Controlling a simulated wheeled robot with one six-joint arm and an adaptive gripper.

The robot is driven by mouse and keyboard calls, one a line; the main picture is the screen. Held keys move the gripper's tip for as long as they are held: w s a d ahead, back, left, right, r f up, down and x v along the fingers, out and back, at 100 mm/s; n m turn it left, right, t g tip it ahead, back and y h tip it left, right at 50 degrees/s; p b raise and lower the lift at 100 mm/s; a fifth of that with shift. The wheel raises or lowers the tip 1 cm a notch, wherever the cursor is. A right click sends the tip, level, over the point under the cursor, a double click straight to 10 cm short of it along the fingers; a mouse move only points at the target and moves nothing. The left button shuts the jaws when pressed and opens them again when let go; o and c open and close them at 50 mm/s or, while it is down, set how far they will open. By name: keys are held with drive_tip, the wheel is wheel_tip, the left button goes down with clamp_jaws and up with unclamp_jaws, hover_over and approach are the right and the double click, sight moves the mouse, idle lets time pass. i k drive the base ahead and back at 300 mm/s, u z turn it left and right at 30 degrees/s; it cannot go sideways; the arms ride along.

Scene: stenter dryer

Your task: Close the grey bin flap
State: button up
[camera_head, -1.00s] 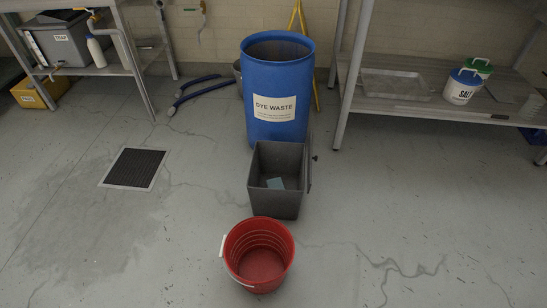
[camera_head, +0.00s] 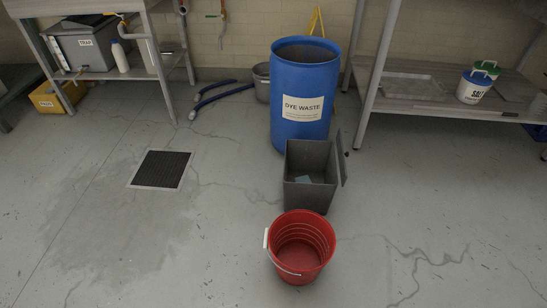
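The grey bin (camera_head: 309,197) stands on the floor with its top open, between a blue drum behind it and a red bucket in front. A light blue piece lies inside the bin. The grey flap (camera_head: 341,160) stands open along the bin's right side, roughly upright, with a small dark knob at its outer right side. My gripper is not in view.
The blue drum (camera_head: 300,95) labelled DYE WASTE is close behind the bin. The red bucket (camera_head: 301,247) is just in front. A floor grate (camera_head: 161,169) lies left. A rack (camera_head: 420,102) stands back right. Floor right of the bin is clear.

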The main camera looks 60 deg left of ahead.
sight(343, 166)
drive_tip(key=u, duration=0.3)
drive_tip(key=i, duration=1.9)
drive_tip(key=u, duration=2.4)
